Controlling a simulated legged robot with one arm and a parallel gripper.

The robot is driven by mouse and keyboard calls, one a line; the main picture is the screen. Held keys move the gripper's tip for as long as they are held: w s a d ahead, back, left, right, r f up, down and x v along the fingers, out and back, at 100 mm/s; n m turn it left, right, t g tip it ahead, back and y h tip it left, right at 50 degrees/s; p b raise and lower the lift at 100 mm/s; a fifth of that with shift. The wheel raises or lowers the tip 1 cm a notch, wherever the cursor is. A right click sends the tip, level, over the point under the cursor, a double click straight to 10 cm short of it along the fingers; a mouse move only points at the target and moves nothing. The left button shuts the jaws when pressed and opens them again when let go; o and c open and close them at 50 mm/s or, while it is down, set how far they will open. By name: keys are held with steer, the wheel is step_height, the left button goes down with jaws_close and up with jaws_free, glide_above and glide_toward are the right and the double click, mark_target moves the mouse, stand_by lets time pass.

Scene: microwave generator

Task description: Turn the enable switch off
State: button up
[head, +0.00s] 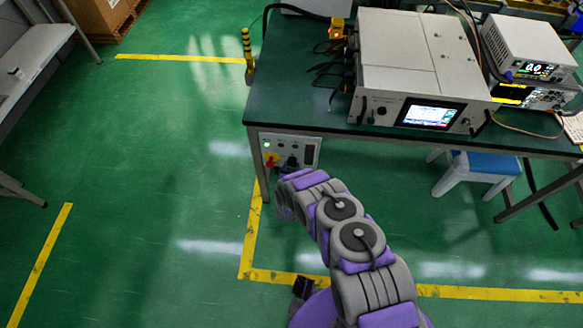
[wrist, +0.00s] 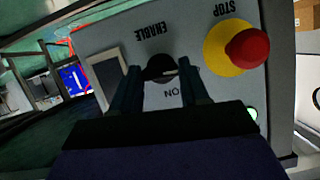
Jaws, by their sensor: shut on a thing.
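The grey control panel (head: 306,140) hangs under the front left corner of the green bench. In the wrist view the panel (wrist: 190,32) appears upside down. The black enable switch knob (wrist: 160,66) is below the ENABLE label, with "ON" lettering showing between my fingers. My gripper (wrist: 161,76) has one finger on each side of the knob and is shut on it. In the head view my gripper (head: 290,165) is at the panel, and the knob is hard to make out there.
A red stop button (wrist: 247,48) on a yellow base sits close beside the fingers. A green light (wrist: 252,113) is lit. The bench (head: 300,110) carries a grey generator (head: 400,60) with a lit screen. Open floor lies to the left.

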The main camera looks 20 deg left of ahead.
steer(key=shift+n+h, duration=0.3)
steer(key=shift+n, duration=0.1)
stand_by(0.4)
steer(key=o, duration=1.1)
steer(key=shift+a, duration=0.1)
steer(key=shift+c, duration=0.2)
steer(key=shift+s, duration=0.1)
steer(key=p+v, duration=0.5)
steer(key=v, duration=1.2)
steer(key=shift+s+f, duration=0.1)
steer(key=shift+f, duration=0.05)
